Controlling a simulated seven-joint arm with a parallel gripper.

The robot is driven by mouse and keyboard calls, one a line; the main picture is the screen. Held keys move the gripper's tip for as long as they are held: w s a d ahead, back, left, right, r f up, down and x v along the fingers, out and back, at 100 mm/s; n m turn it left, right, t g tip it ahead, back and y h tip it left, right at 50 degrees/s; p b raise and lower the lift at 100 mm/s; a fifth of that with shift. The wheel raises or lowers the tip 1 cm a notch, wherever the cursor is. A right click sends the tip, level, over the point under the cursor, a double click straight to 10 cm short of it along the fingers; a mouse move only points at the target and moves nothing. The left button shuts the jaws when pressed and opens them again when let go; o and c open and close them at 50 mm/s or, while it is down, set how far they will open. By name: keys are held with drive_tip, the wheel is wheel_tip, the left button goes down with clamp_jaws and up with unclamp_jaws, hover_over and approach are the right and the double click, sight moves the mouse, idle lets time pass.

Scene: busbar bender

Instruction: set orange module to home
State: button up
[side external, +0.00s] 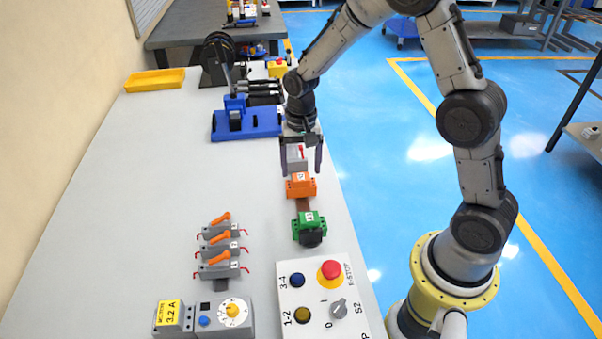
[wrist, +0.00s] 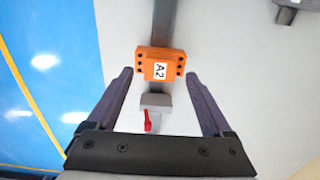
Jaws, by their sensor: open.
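The orange module (side external: 300,187) sits on a narrow dark strip near the bench's right edge. In the wrist view the orange module (wrist: 160,64), labelled A2, lies just beyond and between my fingertips. My gripper (side external: 301,172) is open and empty, reaching down over the strip. In the wrist view my gripper (wrist: 158,78) has its fingers apart, on either side of a small grey block with a red lever (wrist: 154,103). That grey block (side external: 297,159) is just behind the orange module in the side view. I cannot tell whether a finger touches anything.
A green module (side external: 309,224) with a black end sits on the strip nearer the camera. A control box with a red stop button (side external: 331,270) is in front. Grey units with orange levers (side external: 221,250) stand left. A blue fixture (side external: 247,122) is behind. The bench's left middle is clear.

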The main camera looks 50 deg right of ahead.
sight(301, 185)
drive_tip(key=shift+f, duration=1.45)
clamp_jaws()
